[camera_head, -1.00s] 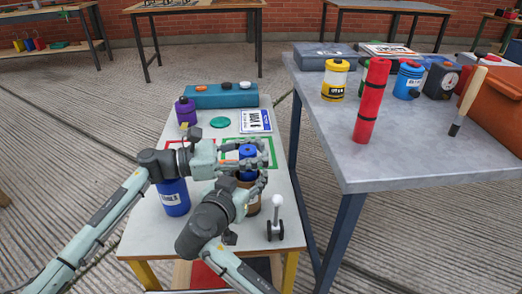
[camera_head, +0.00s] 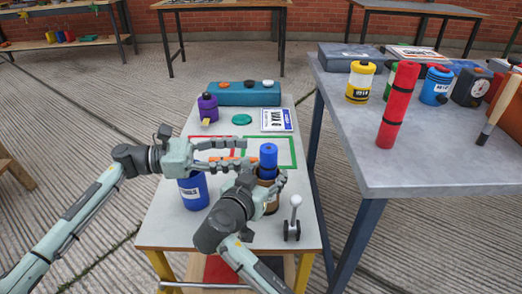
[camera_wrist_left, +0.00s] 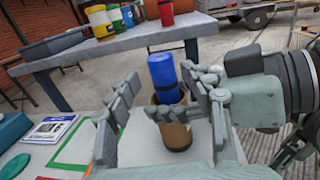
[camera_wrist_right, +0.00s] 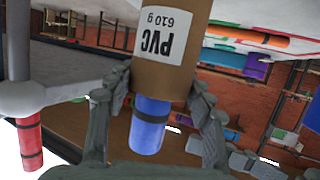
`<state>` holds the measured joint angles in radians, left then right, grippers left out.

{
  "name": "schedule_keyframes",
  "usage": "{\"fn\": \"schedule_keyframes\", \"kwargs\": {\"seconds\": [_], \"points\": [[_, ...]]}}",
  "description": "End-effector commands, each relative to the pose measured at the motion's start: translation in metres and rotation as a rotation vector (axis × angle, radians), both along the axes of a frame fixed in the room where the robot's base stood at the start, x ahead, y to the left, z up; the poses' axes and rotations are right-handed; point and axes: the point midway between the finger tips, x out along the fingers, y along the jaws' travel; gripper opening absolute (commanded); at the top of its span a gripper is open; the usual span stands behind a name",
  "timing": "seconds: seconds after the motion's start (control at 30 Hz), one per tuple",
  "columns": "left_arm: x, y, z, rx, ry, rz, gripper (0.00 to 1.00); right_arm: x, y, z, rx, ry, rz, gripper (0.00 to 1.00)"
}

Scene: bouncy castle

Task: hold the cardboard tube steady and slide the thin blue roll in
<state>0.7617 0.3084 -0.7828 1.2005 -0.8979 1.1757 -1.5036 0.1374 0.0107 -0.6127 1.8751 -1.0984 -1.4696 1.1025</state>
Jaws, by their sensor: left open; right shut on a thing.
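The brown cardboard tube (camera_head: 272,204) stands upright on the small table. It has a white label in the right wrist view (camera_wrist_right: 180,75). The thin blue roll (camera_head: 268,156) is upright with its lower part inside the tube and its upper part sticking out of the top; it also shows in the left wrist view (camera_wrist_left: 163,78). My right gripper (camera_head: 266,180) is shut around the tube. My left gripper (camera_head: 236,153) is open and empty, to the left of the roll and apart from it. How deep the roll sits is hidden.
A wide blue can (camera_head: 194,190) stands left of the tube, and a white-knobbed lever (camera_head: 293,220) stands to its right. A teal box (camera_head: 248,93) and purple bottle (camera_head: 207,108) are at the back. A red roll (camera_head: 398,105) stands on the grey table (camera_head: 400,172).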

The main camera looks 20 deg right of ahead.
Motion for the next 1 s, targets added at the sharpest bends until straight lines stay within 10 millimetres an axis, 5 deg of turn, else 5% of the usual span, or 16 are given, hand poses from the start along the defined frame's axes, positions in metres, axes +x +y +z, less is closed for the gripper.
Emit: {"fn": "schedule_keyframes", "kwargs": {"seconds": [0.2,0.47,0.5,0.67,1.0], "points": [[0.002,0.019,0.0,0.0,0.0,-0.001,0.51,0.0,0.001,0.0,0.002,0.0,0.001,0.04],[0.003,0.02,0.0,0.0,0.0,-0.001,0.51,0.0,0.001,0.0,0.002,0.0,0.001,0.04],[0.003,0.02,0.0,0.0,0.0,-0.001,0.51,0.0,0.001,0.0,0.002,0.0,0.001,0.55],[0.003,0.02,0.0,0.0,0.0,-0.001,0.51,0.0,0.0,0.0,0.002,0.0,0.001,0.75],[0.003,0.02,0.0,0.0,0.0,-0.001,0.51,-0.001,0.001,0.0,0.001,0.001,0.001,0.77]]}}
